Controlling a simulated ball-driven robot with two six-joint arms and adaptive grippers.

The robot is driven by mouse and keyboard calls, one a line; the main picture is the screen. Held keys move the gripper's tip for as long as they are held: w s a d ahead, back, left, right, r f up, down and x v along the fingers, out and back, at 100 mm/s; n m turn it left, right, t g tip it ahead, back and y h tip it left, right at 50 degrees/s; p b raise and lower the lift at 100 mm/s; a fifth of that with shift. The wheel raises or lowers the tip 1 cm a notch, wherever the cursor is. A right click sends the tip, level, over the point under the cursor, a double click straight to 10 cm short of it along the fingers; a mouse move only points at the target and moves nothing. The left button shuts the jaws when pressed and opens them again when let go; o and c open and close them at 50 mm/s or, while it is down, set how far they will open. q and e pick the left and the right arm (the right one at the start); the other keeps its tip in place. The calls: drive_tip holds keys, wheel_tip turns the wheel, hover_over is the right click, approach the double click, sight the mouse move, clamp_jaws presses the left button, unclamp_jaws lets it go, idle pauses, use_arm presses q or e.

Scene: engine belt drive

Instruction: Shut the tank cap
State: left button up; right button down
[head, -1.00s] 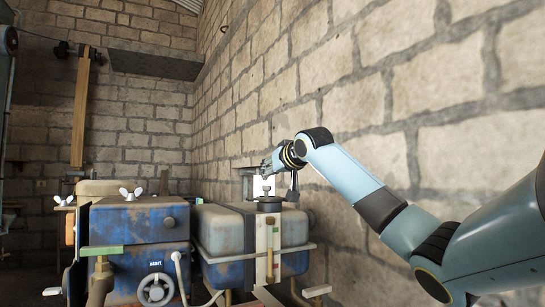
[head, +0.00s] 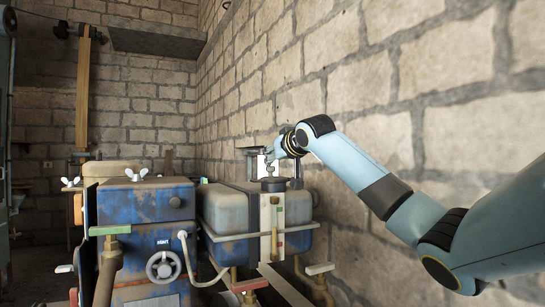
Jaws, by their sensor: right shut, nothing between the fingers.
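The tank (head: 225,210) is a weathered grey and blue box, right of the blue engine block. A dark round cap or filler neck (head: 273,185) is on its top. At this size I cannot tell whether the cap is open or shut. My right gripper (head: 267,165) is small in the picture, just above the dark round part, with its arm coming in from the right. It is shut and empty. I cannot tell whether it touches the cap. My left gripper is not in view.
The blue engine block (head: 150,215) with a white handwheel (head: 163,266) stands to the left. A pale upright strip (head: 266,225) is on the tank's front. A white-handled valve (head: 319,270) is at lower right. The brick wall (head: 340,65) runs close along the right.

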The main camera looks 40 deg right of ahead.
sight(272, 177)
drive_tip(key=s+a+r, duration=0.3)
drive_tip(key=s+r, duration=0.3)
drive_tip(key=s, duration=0.3)
drive_tip(key=shift+r, duration=0.15)
drive_tip(key=shift+s, duration=0.1)
